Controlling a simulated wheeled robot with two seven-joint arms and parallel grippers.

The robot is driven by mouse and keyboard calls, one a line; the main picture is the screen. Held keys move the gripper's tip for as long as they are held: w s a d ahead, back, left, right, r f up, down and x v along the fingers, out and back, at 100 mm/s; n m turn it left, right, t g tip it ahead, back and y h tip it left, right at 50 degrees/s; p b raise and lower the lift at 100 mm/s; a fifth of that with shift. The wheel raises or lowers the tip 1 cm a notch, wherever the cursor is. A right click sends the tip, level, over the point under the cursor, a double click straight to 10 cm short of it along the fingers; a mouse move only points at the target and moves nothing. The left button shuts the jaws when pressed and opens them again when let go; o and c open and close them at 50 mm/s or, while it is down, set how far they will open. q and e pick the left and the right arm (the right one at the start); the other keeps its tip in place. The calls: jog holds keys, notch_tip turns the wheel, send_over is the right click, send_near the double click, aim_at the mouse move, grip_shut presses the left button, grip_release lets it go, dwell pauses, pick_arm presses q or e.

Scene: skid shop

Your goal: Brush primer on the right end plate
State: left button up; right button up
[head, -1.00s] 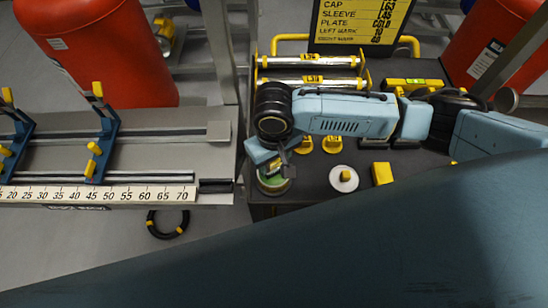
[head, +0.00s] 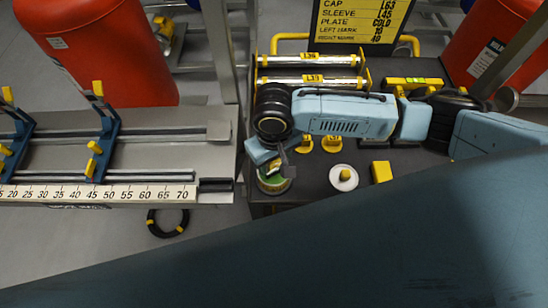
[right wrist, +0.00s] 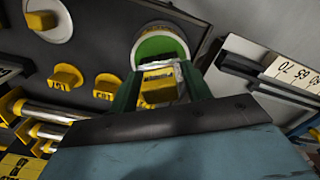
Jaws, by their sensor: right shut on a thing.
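My right gripper (head: 276,163) comes in from the right and points down over a round tin (head: 277,186) with green inside, at the left edge of the dark cart top. In the right wrist view its two fingers (right wrist: 160,90) are shut on a yellow-and-silver piece, seemingly the brush (right wrist: 158,92). The far end of the brush reaches the tin's green mouth (right wrist: 158,44); whether it touches the green is hidden. I cannot pick out the right end plate for certain. My left gripper is not in view.
A white disc with a yellow knob (head: 344,178) and a yellow block (head: 382,172) stand right of the tin. Metal tubes (head: 308,82) lie behind. On the left, a bench with a ruler (head: 100,194) carries blue stands (head: 104,145). A gap separates bench and cart.

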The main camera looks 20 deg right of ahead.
jog(key=shift+s+f+p, duration=0.15)
jog(key=shift+p, duration=0.35)
dwell(1.7)
notch_tip(320, 180, up, 7)
jog(key=p, duration=0.9)
jog(key=shift+w, duration=0.2)
dwell(0.6)
jog(key=shift+w+d, duration=0.15)
jog(key=shift+d, duration=0.05)
jog(key=w+d+r+m+b, duration=0.2)
jog(key=w+d+r+b, duration=0.5)
jog(key=b, duration=0.6)
jog(key=d, duration=0.2)
jog(key=shift+d+r+m+b, duration=0.35)
jog(key=shift+d+m+b, duration=0.05)
